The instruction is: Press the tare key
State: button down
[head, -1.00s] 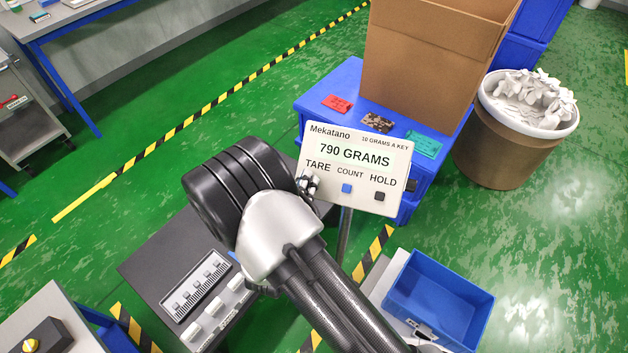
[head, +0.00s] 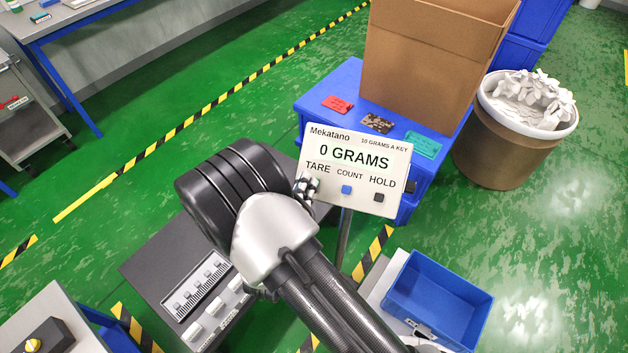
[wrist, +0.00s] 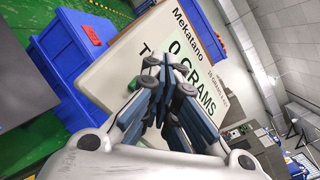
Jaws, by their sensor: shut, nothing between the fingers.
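The scale's display panel (head: 357,170) stands on a post and reads 0 GRAMS. It carries the labels TARE, COUNT and HOLD. The blue count key (head: 346,189) and the dark hold key (head: 379,197) show, while the tare key is hidden behind my gripper (head: 311,188). My gripper is shut and empty, with its fingertips at the panel under the TARE label. In the wrist view my gripper (wrist: 166,62) points at the panel face (wrist: 135,52) and covers part of the lettering. I cannot tell whether the tips touch the key.
A blue stand behind the panel bears a cardboard box (head: 425,60) and red, dark and green cards (head: 423,145). A drum of white pieces (head: 520,125) stands at right. A blue bin (head: 437,290) is at lower right, and a dark bench with a switch panel (head: 203,286) at lower left.

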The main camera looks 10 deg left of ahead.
jog(key=s+r+p, duration=0.3)
jog(key=shift+s+r, duration=0.25)
dwell(0.4)
dwell(0.6)
